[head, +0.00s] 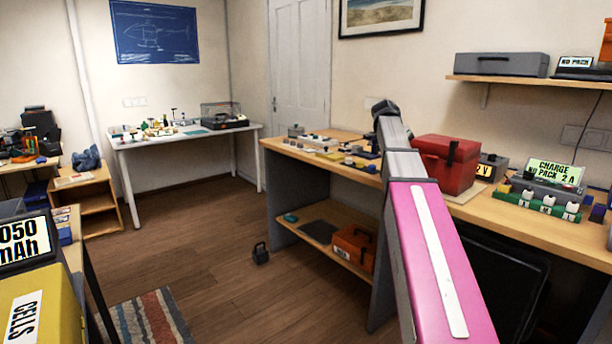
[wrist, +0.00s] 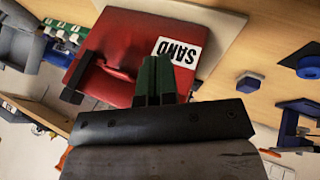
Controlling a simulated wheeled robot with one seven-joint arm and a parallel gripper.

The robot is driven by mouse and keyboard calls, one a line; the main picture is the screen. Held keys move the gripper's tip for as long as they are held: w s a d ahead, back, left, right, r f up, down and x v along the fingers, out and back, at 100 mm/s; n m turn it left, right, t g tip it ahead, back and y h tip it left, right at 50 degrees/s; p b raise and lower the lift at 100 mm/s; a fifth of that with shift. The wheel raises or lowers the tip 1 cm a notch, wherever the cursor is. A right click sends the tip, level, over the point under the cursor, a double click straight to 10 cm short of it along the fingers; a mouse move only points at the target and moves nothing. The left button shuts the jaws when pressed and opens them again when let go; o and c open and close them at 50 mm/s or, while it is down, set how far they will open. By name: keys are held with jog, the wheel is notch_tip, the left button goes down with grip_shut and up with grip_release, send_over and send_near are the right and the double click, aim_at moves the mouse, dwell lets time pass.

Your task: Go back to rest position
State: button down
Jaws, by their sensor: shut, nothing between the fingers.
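My gripper (wrist: 155,65) shows in the wrist view with its two dark green fingers together and nothing between them. The fingers point toward a red case (wrist: 115,40) with a white SAND label; whether they touch it cannot be told. In the head view my pink and grey arm (head: 440,260) reaches up and forward over the workbench (head: 560,230), just left of the red case (head: 455,180). My gripper cannot be made out in the head view.
A charger (head: 555,178) and a green rack of small white pieces (head: 535,203) stand right of the case. Small parts lie on the bench left of my arm. An orange box (head: 352,245) sits on the lower shelf. The wooden floor (head: 205,245) at centre left is largely clear.

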jog(key=s+a+f+n+y, duration=0.1)
jog(key=s+a+f+n, duration=0.15)
jog(key=f, duration=0.65)
jog(key=s+a+f+n+y, duration=0.1)
jog(key=s+a+f, duration=0.25)
jog(key=f, duration=0.55)
jog(key=s+a+f+n+y, duration=0.1)
jog(key=s+a+f+n, duration=0.15)
jog(key=f, duration=0.65)
jog(key=s+a+f+n+y, duration=0.1)
jog(key=s+a+f, duration=0.4)
jog(key=s+f, duration=0.3)
jog(key=s+a+f+n+y, duration=0.1)
jog(key=s+a+f+y, duration=0.1)
jog(key=s+a+f, duration=0.3)
notch_tip(320, 180, down, 5)
jog(key=s, duration=0.3)
jog(key=shift+t, duration=0.4)
